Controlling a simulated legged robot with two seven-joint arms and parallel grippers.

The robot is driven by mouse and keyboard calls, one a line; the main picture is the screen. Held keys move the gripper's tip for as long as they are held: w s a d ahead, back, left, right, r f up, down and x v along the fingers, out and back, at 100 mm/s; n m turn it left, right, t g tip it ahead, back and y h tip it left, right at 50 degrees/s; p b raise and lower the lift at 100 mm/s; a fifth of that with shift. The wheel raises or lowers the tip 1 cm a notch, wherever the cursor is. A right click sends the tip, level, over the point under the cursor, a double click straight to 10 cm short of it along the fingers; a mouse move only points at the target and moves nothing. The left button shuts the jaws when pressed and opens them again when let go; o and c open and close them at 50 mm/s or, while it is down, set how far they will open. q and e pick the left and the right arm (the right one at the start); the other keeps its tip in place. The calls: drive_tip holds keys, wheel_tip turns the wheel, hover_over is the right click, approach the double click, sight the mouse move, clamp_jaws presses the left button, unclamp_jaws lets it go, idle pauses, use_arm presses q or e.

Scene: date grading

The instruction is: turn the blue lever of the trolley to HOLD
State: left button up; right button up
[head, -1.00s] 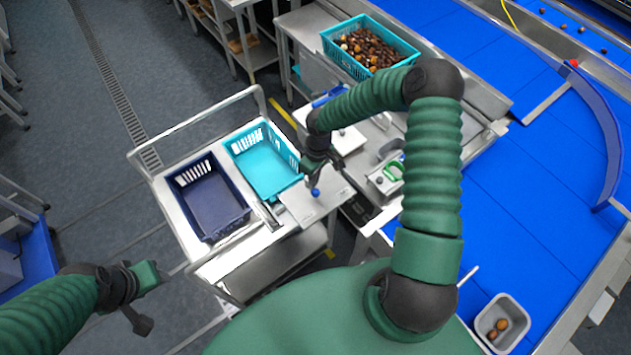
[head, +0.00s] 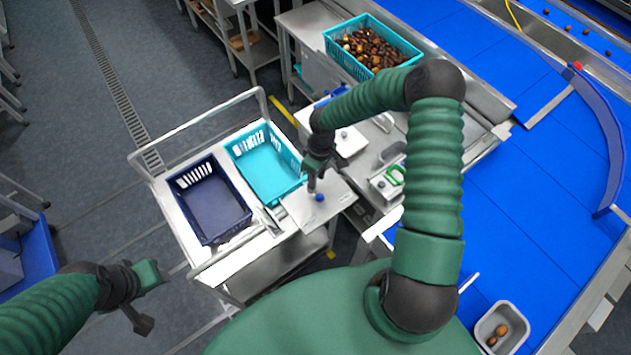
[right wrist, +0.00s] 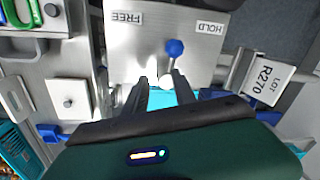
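The trolley's blue lever has a round blue knob (right wrist: 175,47) on a thin rod above a metal plate (head: 331,206). In the right wrist view the knob stands between the printed words FREE (right wrist: 127,18) and HOLD (right wrist: 210,27), somewhat nearer HOLD. My right gripper (right wrist: 158,82) is open, its two dark fingers apart. The knob shows just beyond the fingertips, not gripped; whether a finger touches the rod I cannot tell. In the head view the right gripper (head: 312,188) is beside the blue knob (head: 319,197).
The trolley carries a dark blue crate (head: 240,222) and a turquoise crate (head: 292,187), both empty. A label reading LOT R270 (right wrist: 264,83) sits beside the plate. A bench with a green-handled device (head: 388,182) stands close on the right. A basket of dates (head: 335,52) is behind.

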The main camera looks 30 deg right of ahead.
drive_tip(key=shift+w+d+r+p, duration=0.4)
drive_tip(key=shift+w+r+p, duration=0.1)
drive_tip(key=shift+r+p, duration=0.25)
use_arm(q)
drive_tip(key=w+p+v, duration=0.2)
drive_tip(key=p+v, duration=0.5)
drive_tip(key=v, duration=0.2)
drive_tip(key=shift+d+r+p, duration=0.35)
drive_tip(key=shift+d+r, duration=0.05)
drive_tip(key=shift+r, duration=0.15)
use_arm(e)
wheel_tip(320, 180, up, 16)
drive_tip(key=s+d, duration=0.1)
drive_tip(key=shift+s+d, duration=0.15)
drive_tip(key=shift+s, duration=0.05)
